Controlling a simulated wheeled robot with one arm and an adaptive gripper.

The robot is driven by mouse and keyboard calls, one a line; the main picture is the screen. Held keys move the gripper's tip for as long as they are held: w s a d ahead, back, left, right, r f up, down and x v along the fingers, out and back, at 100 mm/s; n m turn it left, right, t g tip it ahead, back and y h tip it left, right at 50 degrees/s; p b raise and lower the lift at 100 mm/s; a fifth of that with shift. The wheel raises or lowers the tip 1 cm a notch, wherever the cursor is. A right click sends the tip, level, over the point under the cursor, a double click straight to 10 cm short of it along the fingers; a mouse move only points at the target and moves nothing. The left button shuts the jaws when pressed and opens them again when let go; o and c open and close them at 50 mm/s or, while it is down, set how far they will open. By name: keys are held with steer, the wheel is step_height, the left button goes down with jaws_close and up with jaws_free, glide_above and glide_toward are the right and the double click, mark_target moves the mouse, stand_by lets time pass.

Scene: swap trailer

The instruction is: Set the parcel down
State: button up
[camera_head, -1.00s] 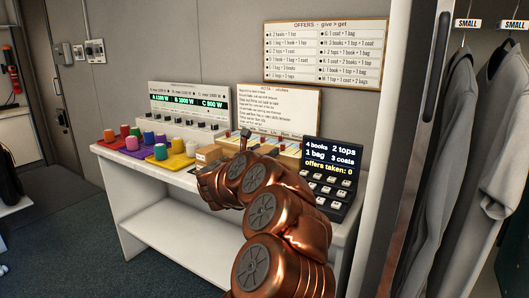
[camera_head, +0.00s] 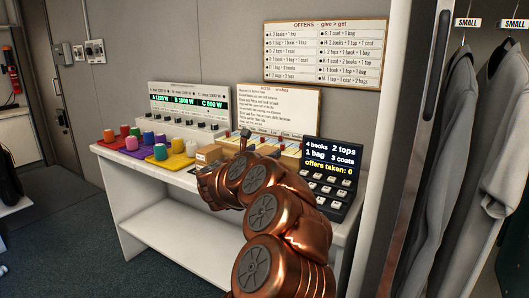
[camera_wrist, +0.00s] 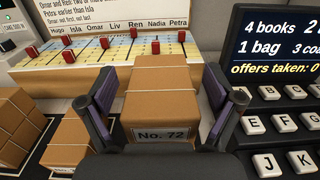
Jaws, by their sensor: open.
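A brown parcel (camera_wrist: 158,98) with a pale string and a "No. 72" label stands upright in the wrist view. It is between the two fingers of my gripper (camera_wrist: 160,78). The fingers are spread, one on each side of the parcel, with narrow gaps showing. The parcel's underside is hidden, so its contact with the surface cannot be seen. In the head view my copper arm hides most of the gripper and this parcel.
Other brown parcels (camera_wrist: 72,143) stand close on the left. A keypad with a screen (camera_head: 330,170) is close on the right. A yellow board with red pegs (camera_wrist: 130,50) lies behind. Coloured pegs on mats (camera_head: 150,150) occupy the white counter's left part.

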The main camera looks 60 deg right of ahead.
steer(key=a, duration=1.2)
steer(key=shift+s, duration=0.25)
steer(key=shift+r, duration=0.1)
